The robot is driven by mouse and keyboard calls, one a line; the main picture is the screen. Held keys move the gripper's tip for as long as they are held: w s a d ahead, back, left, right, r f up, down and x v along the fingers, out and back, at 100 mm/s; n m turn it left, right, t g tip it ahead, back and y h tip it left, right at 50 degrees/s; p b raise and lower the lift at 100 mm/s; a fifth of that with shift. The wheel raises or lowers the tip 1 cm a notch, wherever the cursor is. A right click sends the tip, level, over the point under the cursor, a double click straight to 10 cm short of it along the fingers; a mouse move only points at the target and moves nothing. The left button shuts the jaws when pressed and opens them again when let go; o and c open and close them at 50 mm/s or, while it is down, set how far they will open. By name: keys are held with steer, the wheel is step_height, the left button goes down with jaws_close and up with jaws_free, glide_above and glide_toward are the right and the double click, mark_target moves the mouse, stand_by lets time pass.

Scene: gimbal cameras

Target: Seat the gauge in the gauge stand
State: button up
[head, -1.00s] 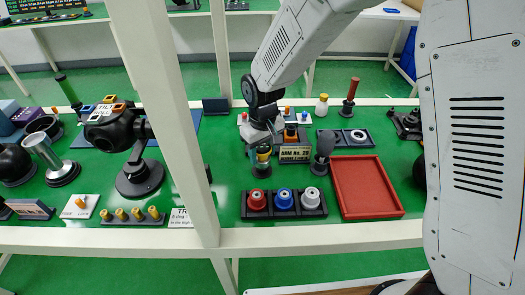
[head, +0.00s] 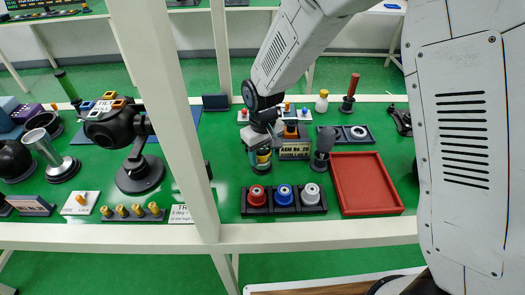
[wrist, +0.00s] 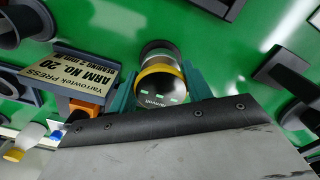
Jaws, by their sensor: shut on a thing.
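The gauge (wrist: 160,88) is a short cylinder with a yellow rim and a dark face with small green marks. My gripper (wrist: 158,92) is shut on it, with teal fingers on either side. In the head view the gauge (head: 263,157) shows as a yellow band between the fingers of my gripper (head: 260,160), low over the table. A dark round base (wrist: 157,46), which looks like the gauge stand, lies at the gauge's far end. I cannot tell whether the gauge is fully down in it.
The "ARM No. 20" plate (head: 294,149) stands close to the right of my gripper. Red, blue and white knobs in a dark rack (head: 284,209) are in front. A red tray (head: 367,184) lies to the right. A white post (head: 175,110) stands to the left.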

mark_target(263, 151)
steer(key=shift+f, duration=0.1)
steer(key=o, duration=1.2)
step_height(263, 151, up, 8)
steer(key=shift+f, duration=0.1)
